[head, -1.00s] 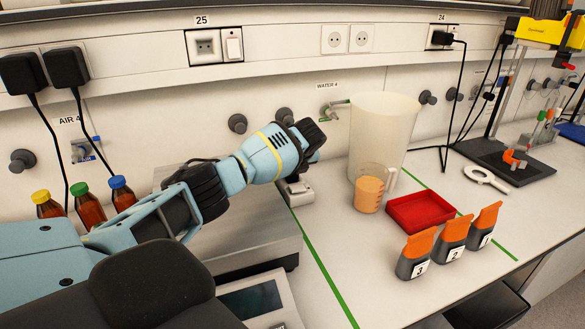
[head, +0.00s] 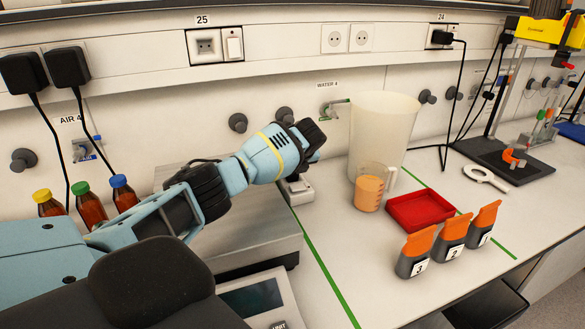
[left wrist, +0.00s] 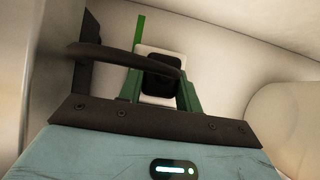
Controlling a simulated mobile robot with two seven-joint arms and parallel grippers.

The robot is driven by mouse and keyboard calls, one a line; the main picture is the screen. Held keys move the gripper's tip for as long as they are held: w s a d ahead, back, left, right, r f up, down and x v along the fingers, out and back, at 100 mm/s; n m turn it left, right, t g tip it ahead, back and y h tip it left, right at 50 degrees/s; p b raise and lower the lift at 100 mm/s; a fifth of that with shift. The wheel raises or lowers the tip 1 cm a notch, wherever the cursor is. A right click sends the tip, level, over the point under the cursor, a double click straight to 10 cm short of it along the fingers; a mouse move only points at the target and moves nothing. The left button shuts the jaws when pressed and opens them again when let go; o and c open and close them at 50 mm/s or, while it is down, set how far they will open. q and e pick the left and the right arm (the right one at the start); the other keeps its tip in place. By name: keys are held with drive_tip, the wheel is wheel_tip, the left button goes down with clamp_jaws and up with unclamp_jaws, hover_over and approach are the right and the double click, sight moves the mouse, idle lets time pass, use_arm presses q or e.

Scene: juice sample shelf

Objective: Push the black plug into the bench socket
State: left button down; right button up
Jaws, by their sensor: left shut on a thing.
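My left gripper (left wrist: 160,85) has green fingers and is shut on the black plug (left wrist: 163,74) in the left wrist view. A black cable loops from the plug past the left side of the hand. A white block, the bench socket (left wrist: 147,54), lies directly behind the plug in that view. In the head view the bench socket (head: 298,192) is a small pale box on the bench, just below my left wrist. My arm hides the fingers and plug there. I cannot tell how deep the plug sits. My right gripper is not in view.
A balance (head: 250,245) stands under my left arm, left of the green tape line. A tall beaker (head: 382,125), a small orange-filled beaker (head: 369,193) and a red tray (head: 422,211) stand to the right. Capped bottles (head: 90,208) stand at the left.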

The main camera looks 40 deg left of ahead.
use_arm(q)
drive_tip(key=shift+s+f, duration=0.1)
drive_tip(key=shift+f, duration=0.3)
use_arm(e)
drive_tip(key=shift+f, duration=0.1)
use_arm(q)
drive_tip(key=c, duration=1.2)
unclamp_jaws()
drive_tip(key=shift+f, duration=0.1)
drive_tip(key=o, duration=0.3)
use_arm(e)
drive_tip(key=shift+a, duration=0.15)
use_arm(q)
drive_tip(key=shift+r, duration=0.25)
drive_tip(key=p+v, duration=0.1)
drive_tip(key=v, duration=0.6)
drive_tip(key=shift+r+p, duration=0.15)
drive_tip(key=shift+p, duration=0.2)
drive_tip(key=shift+d+r, duration=0.15)
drive_tip(key=shift+r, duration=0.05)
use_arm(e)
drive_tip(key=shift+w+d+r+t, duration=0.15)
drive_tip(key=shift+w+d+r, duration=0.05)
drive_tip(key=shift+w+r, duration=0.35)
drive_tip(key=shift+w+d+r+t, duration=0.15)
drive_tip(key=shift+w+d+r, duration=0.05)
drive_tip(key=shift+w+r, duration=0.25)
